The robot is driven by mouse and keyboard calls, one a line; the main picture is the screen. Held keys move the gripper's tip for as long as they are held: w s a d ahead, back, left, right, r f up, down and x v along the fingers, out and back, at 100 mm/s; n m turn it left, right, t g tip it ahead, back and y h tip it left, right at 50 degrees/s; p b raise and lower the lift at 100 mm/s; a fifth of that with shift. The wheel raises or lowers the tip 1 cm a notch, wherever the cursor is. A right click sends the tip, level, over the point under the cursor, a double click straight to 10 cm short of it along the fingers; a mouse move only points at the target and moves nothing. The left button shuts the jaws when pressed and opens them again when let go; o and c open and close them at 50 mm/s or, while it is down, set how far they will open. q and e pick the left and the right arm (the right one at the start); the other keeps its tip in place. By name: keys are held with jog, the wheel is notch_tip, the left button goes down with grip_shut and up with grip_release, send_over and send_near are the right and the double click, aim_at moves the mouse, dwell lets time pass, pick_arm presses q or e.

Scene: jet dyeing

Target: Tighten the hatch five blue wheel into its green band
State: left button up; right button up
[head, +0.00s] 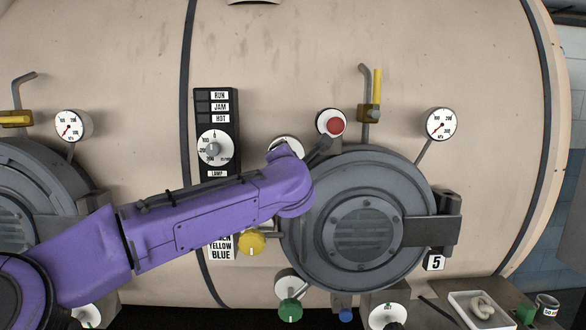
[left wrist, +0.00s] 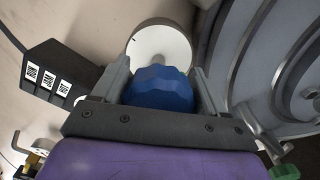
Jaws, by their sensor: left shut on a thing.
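The hatch five (head: 365,230) is the round grey door with the "5" plate (head: 433,263) in the head view. In the left wrist view, the blue wheel (left wrist: 160,90) sits between the fingers of my left gripper (left wrist: 160,72), which is shut on it. A pale round dial plate (left wrist: 160,42) shows behind the wheel. No green band can be made out on its visible part. In the head view my purple left arm hides the gripper and the blue wheel; only the top of a white dial (head: 285,144) shows above my wrist. My right gripper is not in view.
Around the hatch are a red wheel (head: 336,126), a yellow wheel (head: 252,243), a green wheel (head: 290,310) and another blue knob (head: 345,315). A yellow-handled lever (head: 376,88) and a gauge (head: 440,124) stand above. A white tray (head: 458,297) lies lower right.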

pick_arm(q)
jog(key=n, duration=0.1)
jog(key=n+b, duration=0.1)
jog(key=n, duration=0.1)
jog(key=n+b, duration=0.1)
jog(key=shift+f+n, duration=0.3)
jog(key=shift+a+r+n+b, duration=0.1)
jog(key=shift+n+b, duration=0.45)
jog(key=shift+n, duration=0.4)
jog(key=shift+a+r+n+b, duration=0.1)
jog(key=shift+n+b, duration=0.4)
jog(key=shift+n, duration=0.45)
jog(key=shift+r, duration=0.1)
jog(key=o, duration=1)
jog(key=shift+c, duration=0.2)
jog(key=shift+r, duration=0.1)
